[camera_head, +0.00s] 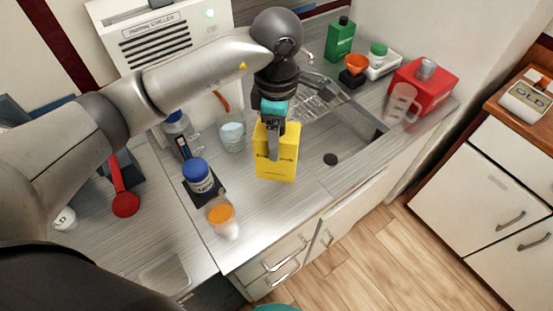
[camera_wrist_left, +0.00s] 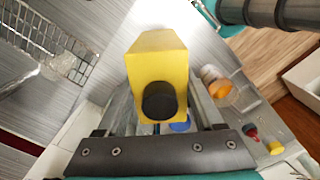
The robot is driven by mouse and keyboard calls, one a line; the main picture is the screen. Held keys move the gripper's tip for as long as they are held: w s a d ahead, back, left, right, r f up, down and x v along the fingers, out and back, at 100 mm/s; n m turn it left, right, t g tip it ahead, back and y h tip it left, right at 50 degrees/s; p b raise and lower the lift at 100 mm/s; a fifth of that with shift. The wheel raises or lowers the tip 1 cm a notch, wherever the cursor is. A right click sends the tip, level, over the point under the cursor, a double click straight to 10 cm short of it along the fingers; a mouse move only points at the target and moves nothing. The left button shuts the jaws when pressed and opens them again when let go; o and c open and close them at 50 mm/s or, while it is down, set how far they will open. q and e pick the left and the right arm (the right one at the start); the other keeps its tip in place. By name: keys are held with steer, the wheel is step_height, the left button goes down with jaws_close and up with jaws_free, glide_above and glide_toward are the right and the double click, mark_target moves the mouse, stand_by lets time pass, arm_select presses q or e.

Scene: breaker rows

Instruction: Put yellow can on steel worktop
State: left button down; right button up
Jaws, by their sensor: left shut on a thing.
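The yellow can (camera_head: 284,162) is a boxy container, held upright or nearly so in the head view. My left gripper (camera_head: 272,150) is shut on it from above. In the left wrist view the yellow can (camera_wrist_left: 158,62) shows its black cap (camera_wrist_left: 159,100) between the fingers. The steel worktop (camera_head: 272,221) is the brushed grey surface below and around the can. I cannot tell whether the can's base touches it. Of my right gripper, only a teal part shows at the left wrist view's top edge; its fingers are hidden.
A sink with a wire rack (camera_head: 317,93) lies behind the can. A red container (camera_head: 421,88) is at the right. The front worktop is clear.

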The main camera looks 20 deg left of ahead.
arm_select(q)
steer(key=shift+w+f, duration=0.1)
steer(key=shift+f, duration=3.95)
steer(key=shift+f+b, duration=0.15)
steer(key=shift+b, duration=0.15)
jaws_free()
step_height(320, 180, up, 12)
steer(key=shift+r, duration=0.15)
